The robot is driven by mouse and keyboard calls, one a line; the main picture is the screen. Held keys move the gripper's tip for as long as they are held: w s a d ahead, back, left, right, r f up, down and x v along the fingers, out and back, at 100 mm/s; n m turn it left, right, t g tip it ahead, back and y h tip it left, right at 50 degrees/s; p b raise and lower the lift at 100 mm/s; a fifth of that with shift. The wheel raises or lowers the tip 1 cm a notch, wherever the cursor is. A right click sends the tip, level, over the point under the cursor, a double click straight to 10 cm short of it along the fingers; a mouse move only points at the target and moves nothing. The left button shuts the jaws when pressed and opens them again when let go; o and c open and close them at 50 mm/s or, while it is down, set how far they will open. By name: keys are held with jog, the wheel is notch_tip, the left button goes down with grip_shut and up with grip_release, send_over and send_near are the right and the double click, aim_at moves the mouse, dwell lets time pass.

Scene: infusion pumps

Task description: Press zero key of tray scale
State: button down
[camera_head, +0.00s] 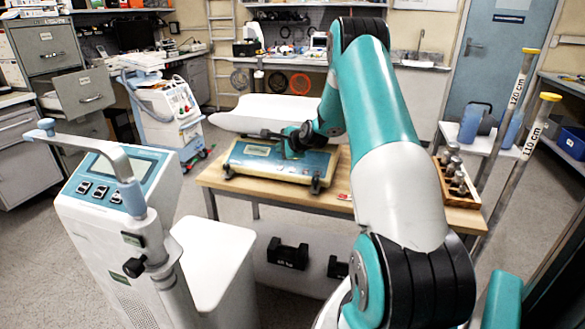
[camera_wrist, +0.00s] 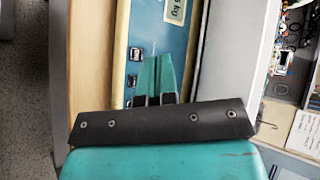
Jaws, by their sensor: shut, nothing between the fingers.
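The tray scale has a blue front panel (camera_head: 275,160) and a long white tray (camera_head: 270,112) behind it, on a wooden table. In the wrist view the blue panel (camera_wrist: 188,50) shows a light label reading "kg" (camera_wrist: 175,10). Two small dark keys show on it, one upper (camera_wrist: 135,54) and one lower (camera_wrist: 131,80). Their markings are too small to read, so I cannot tell which is zero. My gripper (camera_wrist: 157,58) is shut and empty over the panel, just right of the two keys. I cannot tell whether it touches. It also shows in the head view (camera_head: 290,145).
A wooden block of metal weights (camera_head: 456,178) stands at the table's right end. A white floor scale with a display (camera_head: 120,178) and metal column stands at front left. Black weights (camera_head: 287,253) lie below the table. Height poles stand at right.

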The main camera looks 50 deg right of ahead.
jog(key=shift+d+v, duration=0.2)
jog(key=shift+v, duration=0.95)
jog(key=shift+d+f, duration=0.1)
jog(key=shift+f, duration=0.1)
jog(key=b, duration=0.5)
send_over(292, 170)
jog(key=s+a, duration=0.1)
jog(key=a, duration=0.2)
notch_tip(292, 170, down, 6)
jog(key=shift+d+f+b, duration=0.45)
jog(key=shift+d+f, duration=0.2)
jog(key=shift+f, duration=0.3)
jog(key=shift+w, duration=0.1)
jog(key=shift+d+f, duration=0.2)
jog(key=shift+f, duration=0.15)
